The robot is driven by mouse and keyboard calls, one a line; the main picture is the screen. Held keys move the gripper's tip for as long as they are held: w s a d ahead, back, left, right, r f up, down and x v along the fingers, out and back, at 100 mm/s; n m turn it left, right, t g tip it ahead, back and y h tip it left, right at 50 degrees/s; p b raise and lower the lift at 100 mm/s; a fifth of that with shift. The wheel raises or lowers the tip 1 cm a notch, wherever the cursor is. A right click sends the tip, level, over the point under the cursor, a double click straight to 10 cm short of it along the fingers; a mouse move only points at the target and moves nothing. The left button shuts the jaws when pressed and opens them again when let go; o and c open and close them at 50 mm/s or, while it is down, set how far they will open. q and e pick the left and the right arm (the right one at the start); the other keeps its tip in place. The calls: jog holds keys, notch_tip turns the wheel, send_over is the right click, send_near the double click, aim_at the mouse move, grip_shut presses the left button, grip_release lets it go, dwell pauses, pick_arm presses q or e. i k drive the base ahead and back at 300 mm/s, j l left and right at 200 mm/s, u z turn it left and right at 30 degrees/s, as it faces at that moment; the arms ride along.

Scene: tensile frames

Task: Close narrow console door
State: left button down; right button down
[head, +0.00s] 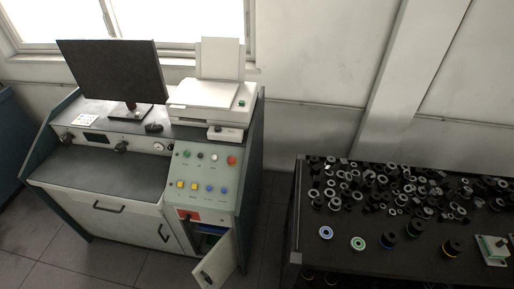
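The narrow console door (216,262) is at the lower right of the console (105,189). It stands swung open, angled out toward the floor on the right, with a dark handle on its face. Behind it the narrow compartment (207,232) shows a dark inside with something blue in it. Above the opening is a red-orange patch on the panel. Neither of my grippers is in the head view.
A wide drawer front (100,207) with a dark handle is left of the compartment. A monitor (112,72) and a printer (212,100) stand on the console. A dark table (300,225) with many small metal parts is at right. Floor shows between table and console.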

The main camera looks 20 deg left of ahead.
aim_at(220, 264)
jog(key=k+l+u, duration=0.15)
jog(key=u, duration=1.25)
